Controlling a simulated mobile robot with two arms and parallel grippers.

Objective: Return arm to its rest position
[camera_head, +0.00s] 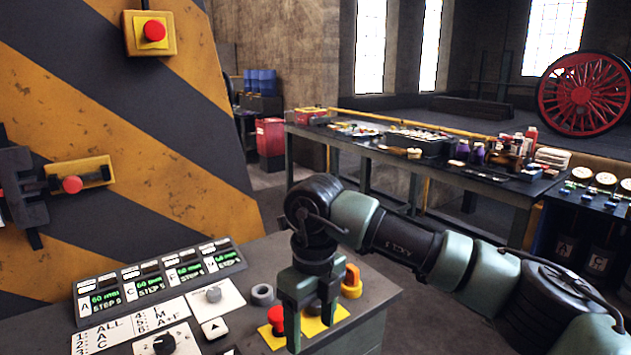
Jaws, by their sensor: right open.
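My right arm (400,243) reaches in from the right, and its gripper (312,325) points down over the near right part of the grey control console (372,290). The fingers are apart, with nothing seen held between them. An orange switch (352,279) is close to the right of the gripper. Whether the fingers touch the plate I cannot tell. My left gripper is not in view.
The console carries green displays (152,283), a labelled white card and dials. A striped yellow-black panel (120,120) with a red stop button (153,31) stands at left. A long workbench (400,178) with tools and bottles stands behind my arm. A red wheel (582,95) is far right.

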